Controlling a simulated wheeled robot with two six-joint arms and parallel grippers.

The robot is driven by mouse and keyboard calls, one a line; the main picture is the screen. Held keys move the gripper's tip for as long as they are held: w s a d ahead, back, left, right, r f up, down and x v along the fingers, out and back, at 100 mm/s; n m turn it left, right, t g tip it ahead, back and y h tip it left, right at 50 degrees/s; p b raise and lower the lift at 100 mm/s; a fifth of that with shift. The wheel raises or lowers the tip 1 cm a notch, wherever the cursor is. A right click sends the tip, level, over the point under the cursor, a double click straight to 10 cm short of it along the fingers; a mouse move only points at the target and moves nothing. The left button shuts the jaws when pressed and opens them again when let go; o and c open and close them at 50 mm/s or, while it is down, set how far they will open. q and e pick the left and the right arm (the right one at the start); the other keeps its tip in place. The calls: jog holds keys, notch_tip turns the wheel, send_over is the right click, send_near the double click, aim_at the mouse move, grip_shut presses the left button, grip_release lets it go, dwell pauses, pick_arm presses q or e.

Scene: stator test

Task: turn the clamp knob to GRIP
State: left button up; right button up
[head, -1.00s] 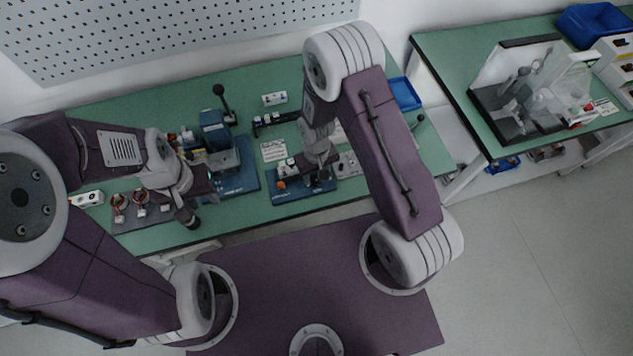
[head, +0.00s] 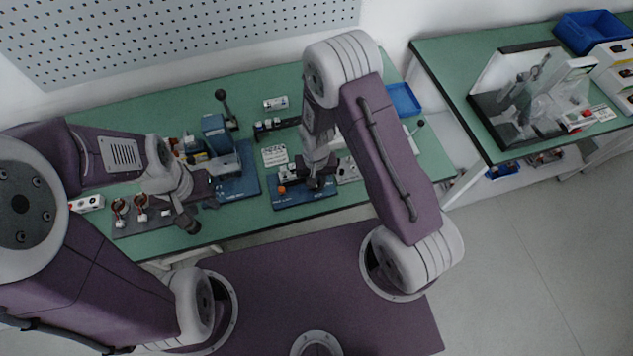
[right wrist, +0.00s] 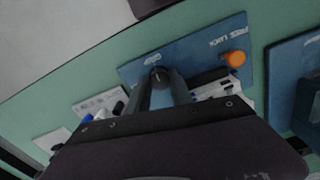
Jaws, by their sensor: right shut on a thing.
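The clamp knob (right wrist: 160,76) is a small dark knob on a blue fixture plate (right wrist: 200,52), beside white lettering that seems to read GRIP. An orange button (right wrist: 235,58) sits on the same plate near the words PRESS LOCK. My right gripper (right wrist: 163,82) is shut on the knob, one finger on each side of it. In the head view my right gripper (head: 318,184) points down over the blue plate (head: 290,198) and hides the knob. My left gripper (head: 199,214) is open and empty near the table's front edge, by the copper-wound stators.
Copper-wound stators (head: 141,202) stand on a grey strip at the front left. A blue press fixture (head: 215,133) with a black lever is left of the clamp plate. A blue tray (head: 403,98) lies at the back right. A second green table (head: 452,62) stands further right.

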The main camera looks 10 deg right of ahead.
jog(key=o, duration=1)
notch_tip(320, 180, up, 6)
jog(key=p, duration=0.5)
jog(key=shift+r, duration=0.2)
jog(key=shift+f, duration=0.15)
